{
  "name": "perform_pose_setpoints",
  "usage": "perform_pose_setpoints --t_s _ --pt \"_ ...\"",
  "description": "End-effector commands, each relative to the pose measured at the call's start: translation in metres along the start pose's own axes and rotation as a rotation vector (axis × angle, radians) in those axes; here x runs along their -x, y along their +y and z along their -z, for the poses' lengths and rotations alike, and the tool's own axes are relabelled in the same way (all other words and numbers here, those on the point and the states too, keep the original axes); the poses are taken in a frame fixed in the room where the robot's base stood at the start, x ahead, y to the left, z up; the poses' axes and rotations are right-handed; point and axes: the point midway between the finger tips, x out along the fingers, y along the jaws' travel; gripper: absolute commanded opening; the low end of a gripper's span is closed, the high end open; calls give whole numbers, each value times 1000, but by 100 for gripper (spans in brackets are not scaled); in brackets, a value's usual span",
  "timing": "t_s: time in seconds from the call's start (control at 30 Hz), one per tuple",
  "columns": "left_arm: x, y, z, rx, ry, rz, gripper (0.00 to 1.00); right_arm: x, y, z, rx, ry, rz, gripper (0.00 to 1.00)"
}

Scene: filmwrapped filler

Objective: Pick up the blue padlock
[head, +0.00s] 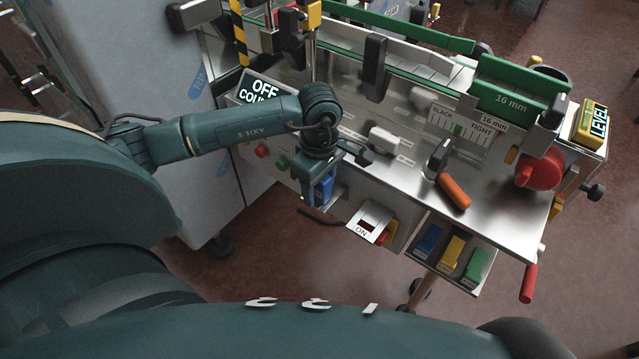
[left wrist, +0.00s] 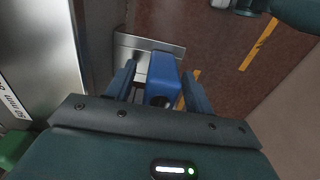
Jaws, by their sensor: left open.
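The blue padlock (left wrist: 162,75) shows in the left wrist view between the two fingers of my left gripper (left wrist: 159,80). It is upright against a small metal plate (left wrist: 135,55). The fingers stand apart, one on each side of it, and I cannot tell whether either touches it. In the head view my left gripper (head: 319,186) points down at the front edge of the steel machine, and blue of the padlock (head: 325,190) shows at the fingers. The gripper hides part of it there. My right gripper is in neither view.
The steel machine bed (head: 400,180) carries an orange-handled tool (head: 453,192) and a white block (head: 384,141). An ON switch box (head: 369,221) is right of the gripper. A lower tray holds blue, yellow (head: 452,252) and green blocks. A grey cabinet (head: 150,70) stands left.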

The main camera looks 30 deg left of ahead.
Motion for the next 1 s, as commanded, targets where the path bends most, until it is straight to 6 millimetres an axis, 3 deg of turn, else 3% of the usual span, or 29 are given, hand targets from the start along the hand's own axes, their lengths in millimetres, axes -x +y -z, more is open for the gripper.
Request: perform_pose_setpoints --t_s 0.27,0.87,1.0 --pt "-3 0 0 -1 -1 -1 51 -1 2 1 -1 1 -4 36" --pt "-2 0 0 0 -1 -1 2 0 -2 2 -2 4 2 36" --pt "-2 0 0 0 -1 -2 1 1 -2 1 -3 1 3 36"
